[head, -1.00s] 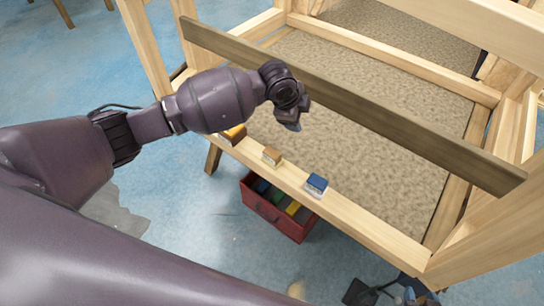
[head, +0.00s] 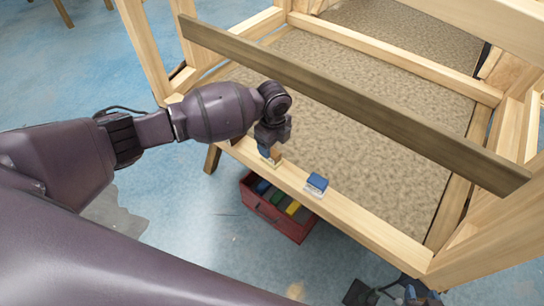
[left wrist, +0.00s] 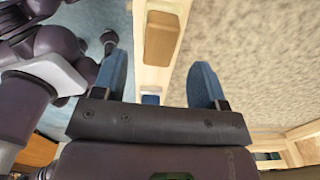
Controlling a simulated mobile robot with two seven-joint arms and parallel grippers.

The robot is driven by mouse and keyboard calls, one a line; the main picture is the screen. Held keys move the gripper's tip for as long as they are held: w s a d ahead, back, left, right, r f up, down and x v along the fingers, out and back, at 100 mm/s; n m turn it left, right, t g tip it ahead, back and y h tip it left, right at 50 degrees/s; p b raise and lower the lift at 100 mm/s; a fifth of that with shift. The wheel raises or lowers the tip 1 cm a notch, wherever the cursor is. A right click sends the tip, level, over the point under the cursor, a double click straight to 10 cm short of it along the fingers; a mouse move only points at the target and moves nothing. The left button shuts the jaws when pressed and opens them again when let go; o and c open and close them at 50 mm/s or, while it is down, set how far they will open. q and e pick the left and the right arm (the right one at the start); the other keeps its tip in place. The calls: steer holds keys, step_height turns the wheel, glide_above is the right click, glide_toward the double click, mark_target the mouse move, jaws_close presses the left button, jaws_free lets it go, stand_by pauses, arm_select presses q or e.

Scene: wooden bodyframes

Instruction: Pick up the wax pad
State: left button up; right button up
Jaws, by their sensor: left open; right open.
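A small tan-brown block (head: 277,160), which I take to be the wax pad, lies on the front wooden beam. My left gripper (head: 268,152) is over it and partly hides it in the head view. In the left wrist view the brown block (left wrist: 162,35) lies just beyond the fingertips, lined up with the gap between them. My left gripper (left wrist: 157,68) is open with blue fingers apart, and nothing is between them. My right gripper (head: 410,292) is partly in view at the bottom right, below the frame, and its details are small.
A blue and white block (head: 316,184) lies to the right on the same beam (head: 370,232). A red crate (head: 272,215) with coloured items stands on the floor below. A dark slat (head: 350,105) crosses the frame behind the gripper. The beam's right part is clear.

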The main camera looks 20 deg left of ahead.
mark_target(272, 151)
arm_select(q)
steer(key=f+b, duration=0.1)
steer(key=f, duration=0.4)
steer(key=shift+a, duration=0.2)
steer(key=c, duration=1)
